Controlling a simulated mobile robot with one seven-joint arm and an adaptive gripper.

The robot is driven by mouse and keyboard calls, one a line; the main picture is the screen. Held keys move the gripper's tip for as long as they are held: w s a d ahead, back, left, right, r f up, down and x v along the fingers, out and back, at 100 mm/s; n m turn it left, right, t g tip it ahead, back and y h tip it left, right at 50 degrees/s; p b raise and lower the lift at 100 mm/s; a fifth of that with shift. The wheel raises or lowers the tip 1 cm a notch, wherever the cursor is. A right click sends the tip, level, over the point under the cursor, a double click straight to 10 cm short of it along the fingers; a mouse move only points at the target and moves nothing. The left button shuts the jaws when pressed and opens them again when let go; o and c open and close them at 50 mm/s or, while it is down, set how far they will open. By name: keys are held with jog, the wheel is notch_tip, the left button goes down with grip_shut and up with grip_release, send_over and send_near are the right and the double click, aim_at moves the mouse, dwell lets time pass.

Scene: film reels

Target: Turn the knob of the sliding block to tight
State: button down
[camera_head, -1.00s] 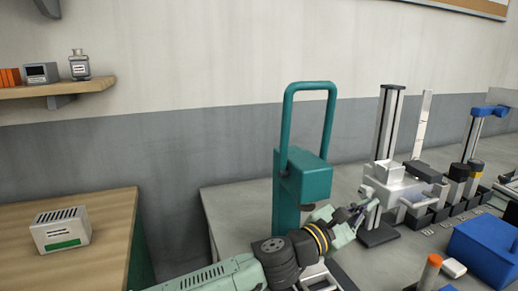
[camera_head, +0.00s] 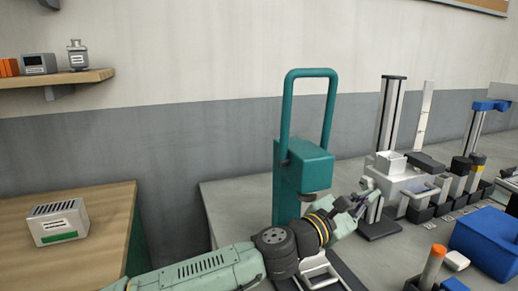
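The light grey sliding block (camera_head: 402,182) sits on a silver upright post (camera_head: 391,115) on a black foot, right of the teal press. A small pale round part, possibly its knob (camera_head: 367,182), juts from the block's left side. My gripper (camera_head: 369,197) is at the block's lower left, just below this part. The fingers overlap the block and post in this view, so I cannot tell whether they touch the knob. The fingers are small and partly hidden, and their opening is unclear. The knob's setting is too small to read.
A teal press with a tall handle (camera_head: 302,165) stands close behind my wrist. Several dark-based parts stand right of the block. A blue bin (camera_head: 487,240) and an orange-topped cylinder (camera_head: 433,268) are at the front right. The grey bench (camera_head: 240,205) is clear at its left.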

jog(key=shift+w+a+b, duration=0.15)
jog(key=shift+w+b, duration=0.05)
jog(key=shift+b, duration=0.65)
jog(key=b+v, duration=0.2)
jog(key=v, duration=0.4)
dwell(0.4)
jog(key=shift+r, duration=0.1)
